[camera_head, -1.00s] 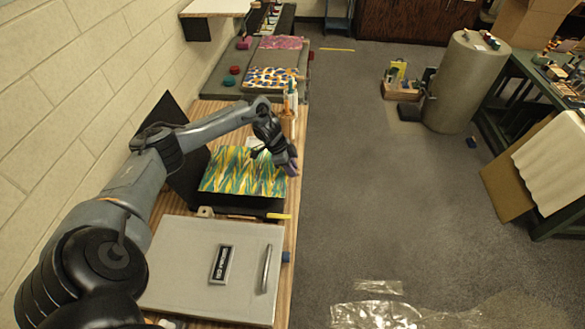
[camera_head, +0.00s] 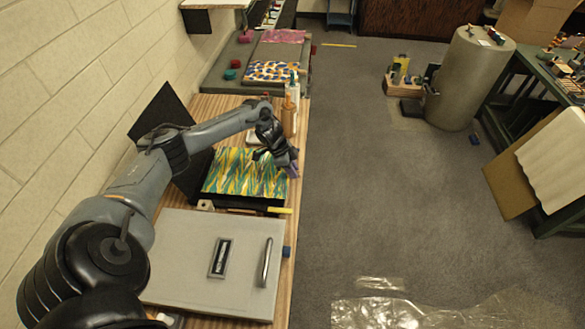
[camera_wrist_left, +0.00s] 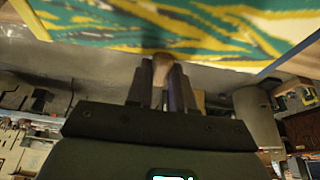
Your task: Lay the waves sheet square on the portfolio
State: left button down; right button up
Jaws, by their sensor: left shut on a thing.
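The waves sheet (camera_head: 240,176), with green, yellow and white wavy streaks, is over the flat black leaf of the portfolio (camera_head: 240,208) in the head view. A dark strip of that leaf shows along the sheet's near edge. The portfolio's other black leaf (camera_head: 168,106) stands up by the wall, partly behind my arm. My left gripper (camera_head: 291,169) is at the sheet's right edge. In the left wrist view its fingers (camera_wrist_left: 161,86) are shut on a brown wooden piece at the edge of the sheet (camera_wrist_left: 190,30). I cannot tell whether the sheet touches the leaf. My right gripper is out of view.
A grey panel with a metal handle (camera_head: 265,262) lies in front of the portfolio. Bottles (camera_head: 290,112) stand behind the gripper. Another patterned sheet (camera_head: 270,72) lies on the far table. Open floor is to the right.

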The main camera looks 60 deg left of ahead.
pick_arm(q)
jog(key=shift+f+b, duration=1)
jog(key=shift+f, duration=0.95)
jog(key=c, duration=0.9)
grip_release()
jog(key=shift+o, duration=0.3)
jog(key=o, duration=0.4)
jog(key=shift+r, duration=0.1)
jog(key=shift+r+p, duration=3.4)
jog(key=shift+p, duration=0.1)
